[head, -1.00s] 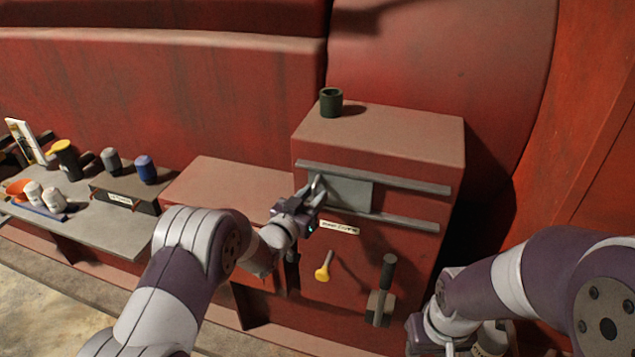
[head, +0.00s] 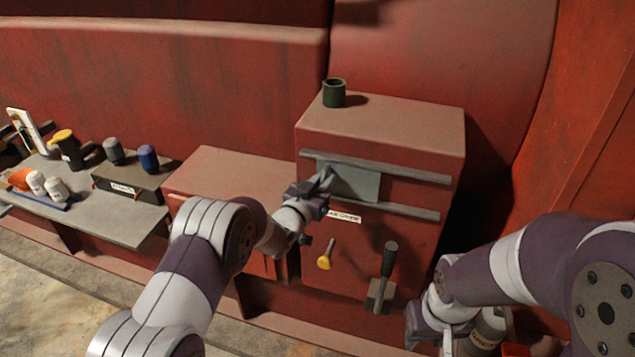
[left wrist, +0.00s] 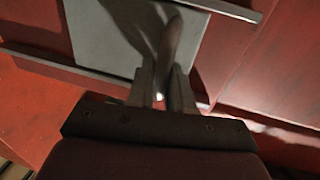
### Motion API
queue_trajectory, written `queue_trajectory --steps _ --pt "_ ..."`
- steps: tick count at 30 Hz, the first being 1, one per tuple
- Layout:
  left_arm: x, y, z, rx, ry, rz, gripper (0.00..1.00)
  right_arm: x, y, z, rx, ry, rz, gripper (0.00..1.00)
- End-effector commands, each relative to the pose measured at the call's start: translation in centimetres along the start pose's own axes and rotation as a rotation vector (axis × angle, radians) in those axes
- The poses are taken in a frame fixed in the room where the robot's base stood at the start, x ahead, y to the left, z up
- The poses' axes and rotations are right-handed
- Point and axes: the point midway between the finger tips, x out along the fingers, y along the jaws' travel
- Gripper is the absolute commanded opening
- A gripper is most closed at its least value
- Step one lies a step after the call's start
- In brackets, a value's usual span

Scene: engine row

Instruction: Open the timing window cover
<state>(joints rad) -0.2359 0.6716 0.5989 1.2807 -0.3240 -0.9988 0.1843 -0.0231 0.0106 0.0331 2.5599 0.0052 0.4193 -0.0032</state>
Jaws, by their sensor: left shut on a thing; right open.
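The timing window cover (head: 357,184) is a flat grey plate between two horizontal rails on the front of a red cabinet. It also fills the upper middle of the left wrist view (left wrist: 92,40). My left gripper (head: 325,180) is at the plate's left part. In the left wrist view its fingers (left wrist: 160,82) are shut on the cover's upright handle (left wrist: 172,42). Whatever lies behind the plate is hidden. My right gripper (head: 430,332) hangs low at the right, away from the cover, and is open; its fingertips are hard to make out.
The upper rail (head: 420,174) and lower rail (head: 415,211) extend right of the cover, with free track there. Below are a label (head: 343,216), a yellow-ended knob (head: 325,258) and a black lever (head: 388,262). A dark green cup (head: 334,93) stands on top. A side bench (head: 130,227) holds bottles.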

Motion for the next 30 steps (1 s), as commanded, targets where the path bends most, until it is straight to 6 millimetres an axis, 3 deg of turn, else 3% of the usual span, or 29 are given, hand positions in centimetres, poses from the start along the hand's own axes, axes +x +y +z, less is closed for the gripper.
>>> queue_trajectory --steps 1,6,12,16,25,26,27,30 --pt "0.4 1.5 0.2 0.006 0.013 0.010 0.00 1.4 0.0 0.2 0.000 -0.001 0.000 0.43" --pt "1.4 6.4 0.3 0.007 0.018 0.010 0.00 4.3 0.0 0.5 0.000 -0.001 0.000 0.43" --pt "2.1 10.4 -0.2 0.006 0.020 0.007 0.00 6.2 0.0 0.8 0.000 -0.001 0.000 0.43" --pt "2.3 11.4 -0.6 0.005 0.019 0.006 0.00 6.4 0.0 0.8 0.000 -0.001 0.000 0.43" --pt "2.3 11.4 -0.9 0.003 0.021 0.004 0.00 6.2 0.0 0.8 0.000 0.000 0.000 0.43" --pt "2.3 11.4 -0.9 0.003 0.021 0.004 0.29 6.2 0.0 0.8 0.000 0.000 0.000 0.43" --pt "2.3 11.4 -0.9 0.003 0.022 0.004 0.34 6.2 0.0 0.8 0.000 0.000 0.000 0.43" --pt "2.3 11.4 -0.8 0.003 0.018 0.004 0.34 6.2 0.0 0.8 0.000 0.000 0.000 0.43"
